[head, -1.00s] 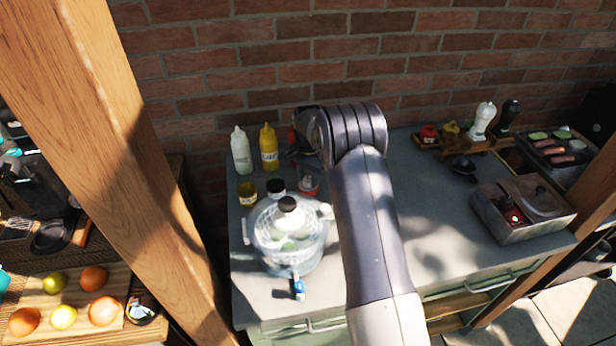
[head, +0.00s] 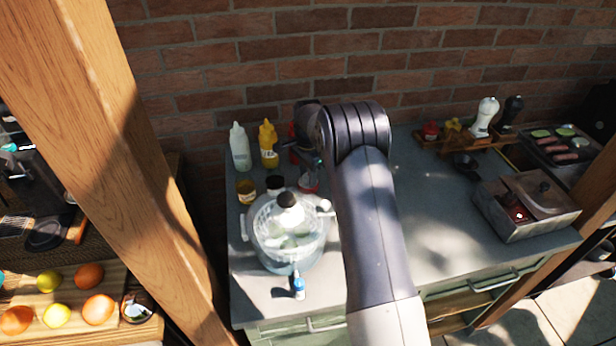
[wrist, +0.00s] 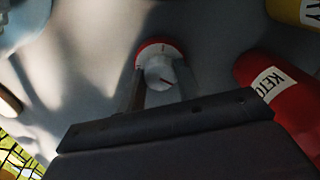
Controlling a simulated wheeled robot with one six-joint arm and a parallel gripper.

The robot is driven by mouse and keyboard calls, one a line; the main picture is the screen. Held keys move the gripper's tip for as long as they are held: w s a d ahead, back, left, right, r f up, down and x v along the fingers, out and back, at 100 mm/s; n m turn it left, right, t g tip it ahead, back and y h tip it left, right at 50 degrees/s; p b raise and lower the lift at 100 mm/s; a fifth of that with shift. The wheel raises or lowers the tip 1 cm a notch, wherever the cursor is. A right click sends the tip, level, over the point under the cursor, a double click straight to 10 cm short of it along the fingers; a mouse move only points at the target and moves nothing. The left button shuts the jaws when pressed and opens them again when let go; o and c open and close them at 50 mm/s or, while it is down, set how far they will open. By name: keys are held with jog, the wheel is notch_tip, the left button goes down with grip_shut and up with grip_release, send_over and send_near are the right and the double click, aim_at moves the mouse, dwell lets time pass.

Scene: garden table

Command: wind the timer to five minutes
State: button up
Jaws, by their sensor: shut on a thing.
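The timer has a red ring with small marks and a white knob with a red line. In the wrist view the timer (wrist: 168,46) sits on the grey counter. My gripper (wrist: 158,88) is shut on the white knob, with one finger on each side of it. The red line on the knob points to the right and slightly up. In the head view the timer (head: 309,183) shows as a small red and white shape behind the pot, partly hidden. My arm covers most of my gripper there.
A clear lidded pot (head: 288,245) stands front left of the timer. A mustard bottle (head: 268,146), a pale bottle (head: 240,149) and small jars stand behind it. A red ketchup bottle (wrist: 280,95) is close to the right of my gripper. A blue-labelled item (head: 299,287) lies in front.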

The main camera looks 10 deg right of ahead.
jog(key=m+b, duration=0.1)
jog(key=m, duration=0.5)
jog(key=shift+m+b, duration=0.3)
jog(key=m, duration=0.6)
jog(key=shift+b, duration=0.35)
jog(key=shift+m, duration=0.4)
jog(key=shift+r, duration=0.1)
jog(key=o, duration=1)
notch_tip(320, 180, up, 11)
jog(key=shift+f+b, duration=0.15)
jog(key=shift+b, duration=0.5)
